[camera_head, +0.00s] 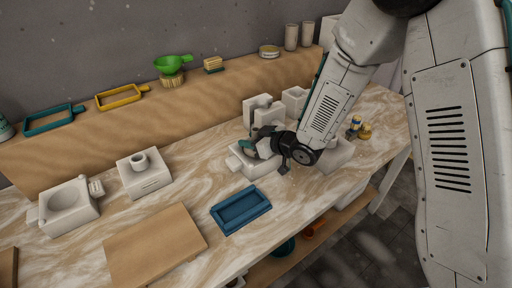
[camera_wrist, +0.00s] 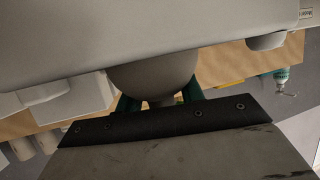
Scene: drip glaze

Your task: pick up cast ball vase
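The cast ball vase (camera_wrist: 155,78) is a plain grey, rounded body in the wrist view, with a narrower neck. It stands against a large pale block, probably a plaster mold (camera_wrist: 120,30), that fills the top of that view. In the head view my gripper (camera_head: 247,148) is low over a white mold (camera_head: 240,166), and my arm and gripper hide the vase there. Teal fingers of my gripper show on both sides of the vase in the wrist view (camera_wrist: 160,100). Their tips are partly hidden behind it, so I cannot tell whether they touch it.
White molds (camera_head: 144,176) (camera_head: 68,207) stand on the left of the marbled table. Another mold (camera_head: 262,110) is behind my gripper. A blue tray (camera_head: 241,209) and wooden board (camera_head: 155,247) lie in front. A back shelf (camera_head: 130,125) holds frames and a green sieve (camera_head: 172,63).

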